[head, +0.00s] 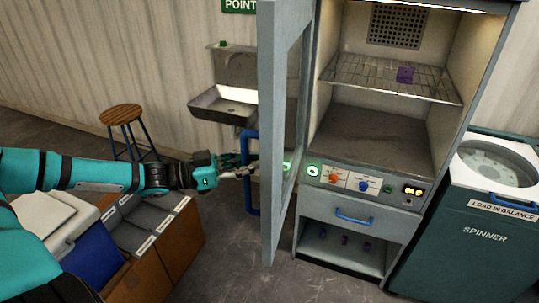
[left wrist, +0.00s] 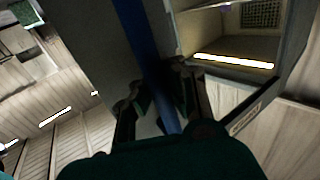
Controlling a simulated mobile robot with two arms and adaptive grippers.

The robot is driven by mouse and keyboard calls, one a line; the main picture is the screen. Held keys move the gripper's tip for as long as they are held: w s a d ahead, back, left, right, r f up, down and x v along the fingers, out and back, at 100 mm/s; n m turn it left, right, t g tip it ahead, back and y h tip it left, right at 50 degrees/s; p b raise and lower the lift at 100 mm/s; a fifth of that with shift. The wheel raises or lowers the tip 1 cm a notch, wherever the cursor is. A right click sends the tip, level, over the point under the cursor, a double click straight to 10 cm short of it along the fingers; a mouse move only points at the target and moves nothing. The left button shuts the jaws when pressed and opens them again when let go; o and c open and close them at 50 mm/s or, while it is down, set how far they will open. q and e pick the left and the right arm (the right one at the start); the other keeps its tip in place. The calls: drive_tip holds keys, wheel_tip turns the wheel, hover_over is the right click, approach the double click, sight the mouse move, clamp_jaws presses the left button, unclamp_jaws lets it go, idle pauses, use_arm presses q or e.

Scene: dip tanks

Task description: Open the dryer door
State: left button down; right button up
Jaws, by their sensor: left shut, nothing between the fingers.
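The dryer (head: 375,115) is a tall grey cabinet with a lit, open front. Its door (head: 286,120) stands swung out to the left, nearly edge-on to the head camera. A blue upright bar handle (head: 252,205) is on the door's outer side, and it also shows in the left wrist view (left wrist: 135,35). My left gripper (head: 250,171) is at the handle, shut, with nothing held. In the left wrist view its fingers (left wrist: 160,95) appear beside the bar; whether they touch it I cannot tell. My right gripper is out of view.
Inside are a wire shelf (head: 350,77) and a small purple part (head: 405,74). A control panel (head: 357,183) and blue-handled drawer (head: 352,218) are below. The spinner (head: 480,235) stands right, a sink (head: 222,105) and stool (head: 121,115) behind left, bins (head: 150,235) front left.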

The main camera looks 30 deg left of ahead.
use_arm(q)
drive_tip(key=a+m+g+h+b, duration=0.1)
drive_tip(key=a+b, duration=0.3)
drive_tip(key=a, duration=0.9)
drive_tip(key=shift+s+a+f+m+g+h+b, duration=0.25)
drive_tip(key=shift+m+g+h, duration=0.2)
drive_tip(key=shift+g, duration=0.25)
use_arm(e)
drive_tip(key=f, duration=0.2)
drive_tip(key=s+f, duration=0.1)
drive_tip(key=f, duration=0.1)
use_arm(q)
drive_tip(key=c, duration=2)
unclamp_jaws()
drive_tip(key=shift+s+d, duration=0.1)
drive_tip(key=shift+c, duration=0.2)
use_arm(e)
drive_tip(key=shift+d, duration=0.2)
use_arm(q)
drive_tip(key=o, duration=0.8)
drive_tip(key=shift+s+a+r, duration=0.2)
drive_tip(key=shift+s+r, duration=0.1)
drive_tip(key=shift+s, duration=0.2)
drive_tip(key=shift+w, duration=0.1)
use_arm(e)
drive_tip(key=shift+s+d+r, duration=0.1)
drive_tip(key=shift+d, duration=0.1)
use_arm(q)
drive_tip(key=shift+w, duration=0.1)
drive_tip(key=shift+a, duration=0.1)
